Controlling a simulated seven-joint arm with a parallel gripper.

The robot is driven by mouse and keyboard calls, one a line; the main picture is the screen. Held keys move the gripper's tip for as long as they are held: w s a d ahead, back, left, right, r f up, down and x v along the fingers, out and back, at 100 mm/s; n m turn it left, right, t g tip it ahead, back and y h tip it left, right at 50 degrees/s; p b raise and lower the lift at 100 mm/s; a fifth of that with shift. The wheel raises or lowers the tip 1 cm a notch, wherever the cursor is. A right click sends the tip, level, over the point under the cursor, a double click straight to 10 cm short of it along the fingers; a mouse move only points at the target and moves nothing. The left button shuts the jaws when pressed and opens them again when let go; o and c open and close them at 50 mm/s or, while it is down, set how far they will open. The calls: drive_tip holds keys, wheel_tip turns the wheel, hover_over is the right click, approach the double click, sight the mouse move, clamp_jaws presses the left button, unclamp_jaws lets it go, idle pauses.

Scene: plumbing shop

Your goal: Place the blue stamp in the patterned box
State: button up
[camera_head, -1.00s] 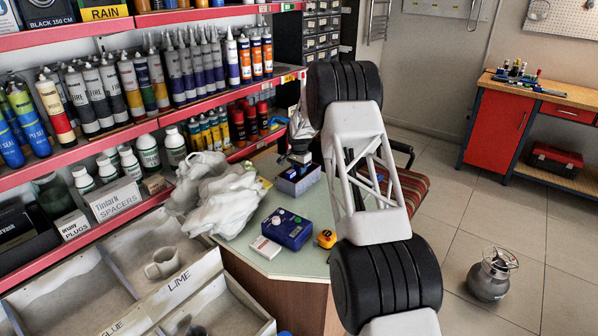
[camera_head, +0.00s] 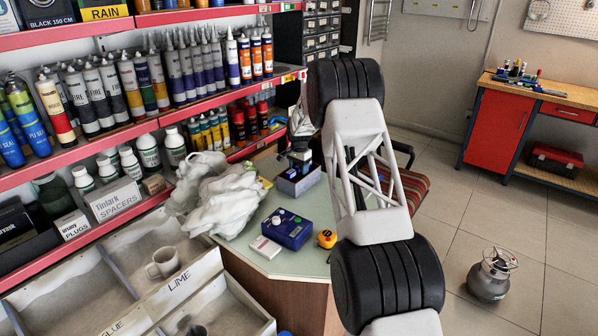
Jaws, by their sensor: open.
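My gripper (camera_head: 299,163) is at the far part of the counter, pointing down just above a small grey-blue box (camera_head: 297,183). It is open; its fingertips are small and dark here, and I cannot tell whether they touch anything. A pattern on this box cannot be made out. A dark blue box-like object (camera_head: 286,229) with small round marks on top lies nearer on the counter, apart from my gripper. I cannot clearly pick out a blue stamp; it may be too small or hidden by my arm.
A crumpled white plastic bag (camera_head: 218,193) covers the counter's left side. Red-edged shelves (camera_head: 150,115) with tubes and bottles rise behind at left. A chair (camera_head: 405,185) stands beyond my arm.

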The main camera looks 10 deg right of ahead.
sight(299, 166)
wheel_tip(299, 166, up, 10)
drive_tip(key=shift+r, duration=0.35)
idle(0.9)
drive_tip(key=s+d+r+n, duration=0.1)
drive_tip(key=s+r+n, duration=0.1)
drive_tip(key=s+r, duration=1.5)
drive_tip(key=s+d+r+n+t, duration=0.1)
drive_tip(key=s+r, duration=0.3)
drive_tip(key=s, duration=0.6)
drive_tip(key=s+d+r+n, duration=0.1)
drive_tip(key=s+r, duration=0.4)
drive_tip(key=s, duration=0.5)
drive_tip(key=s+f+n, duration=0.2)
drive_tip(key=s, duration=1.8)
drive_tip(key=s+f+n+t, duration=0.1)
drive_tip(key=s+f+n, duration=0.1)
drive_tip(key=s, duration=1.9)
drive_tip(key=shift+s+d+f+n+t, duration=0.2)
drive_tip(key=shift+d+f+n+t, duration=0.15)
drive_tip(key=shift+f, duration=0.4)
